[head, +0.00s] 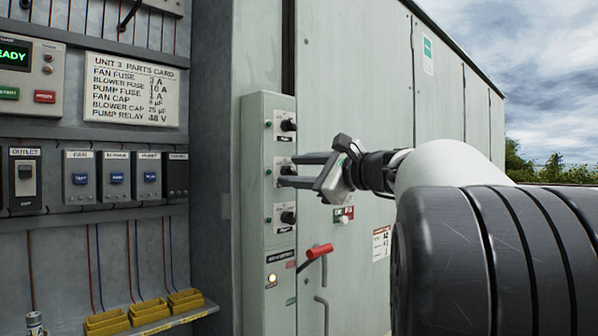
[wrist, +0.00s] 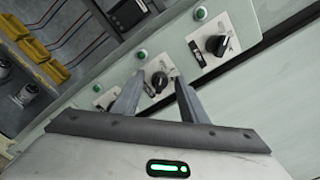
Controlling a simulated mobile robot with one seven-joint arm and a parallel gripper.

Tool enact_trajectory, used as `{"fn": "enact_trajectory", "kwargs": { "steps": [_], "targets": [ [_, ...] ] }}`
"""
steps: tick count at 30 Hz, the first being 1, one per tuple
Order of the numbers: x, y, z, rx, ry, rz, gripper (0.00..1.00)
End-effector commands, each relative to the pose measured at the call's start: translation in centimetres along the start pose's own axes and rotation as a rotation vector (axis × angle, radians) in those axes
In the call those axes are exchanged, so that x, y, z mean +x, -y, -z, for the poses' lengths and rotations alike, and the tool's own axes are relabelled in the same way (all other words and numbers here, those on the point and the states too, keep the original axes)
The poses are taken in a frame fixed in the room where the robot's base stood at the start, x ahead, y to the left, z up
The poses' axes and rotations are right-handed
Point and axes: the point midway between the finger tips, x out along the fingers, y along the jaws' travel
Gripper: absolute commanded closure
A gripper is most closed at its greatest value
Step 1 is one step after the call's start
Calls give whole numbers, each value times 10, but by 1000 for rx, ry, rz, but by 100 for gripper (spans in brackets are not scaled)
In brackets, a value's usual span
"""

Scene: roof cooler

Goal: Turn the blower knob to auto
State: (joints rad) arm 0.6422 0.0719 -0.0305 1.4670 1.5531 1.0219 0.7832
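A tall pale green switch box (head: 257,120) carries three black rotary knobs in a column: a top knob (head: 288,125), a middle knob (head: 287,170) and a bottom knob (head: 288,217). Their labels are too small to read, so I cannot tell from lettering which is the blower knob. My gripper (head: 293,171) is open at the middle knob, its fingers partly hiding it. In the wrist view the middle knob (wrist: 159,82) shows between the two fingertips; I cannot tell whether they touch it. Another knob (wrist: 216,44) lies to the right there.
A red-handled lever (head: 319,251) sticks out low beside the box. A lit round button (head: 271,278) is near the box's bottom. Left are several fuse switches (head: 117,178), a parts card (head: 131,90) and yellow bins (head: 148,310) on a shelf.

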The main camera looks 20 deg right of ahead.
Motion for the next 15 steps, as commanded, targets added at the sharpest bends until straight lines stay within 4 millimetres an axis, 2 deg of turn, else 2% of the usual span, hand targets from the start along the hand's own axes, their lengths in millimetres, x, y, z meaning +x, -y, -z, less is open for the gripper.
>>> {"fn": "enact_trajectory", "kwargs": {
  "steps": [5, 15],
  "targets": [
    [-21, 1, 1, -1, -3, 4, 61],
    [-103, 1, 0, -2, -2, 4, 61]
  ]
}}
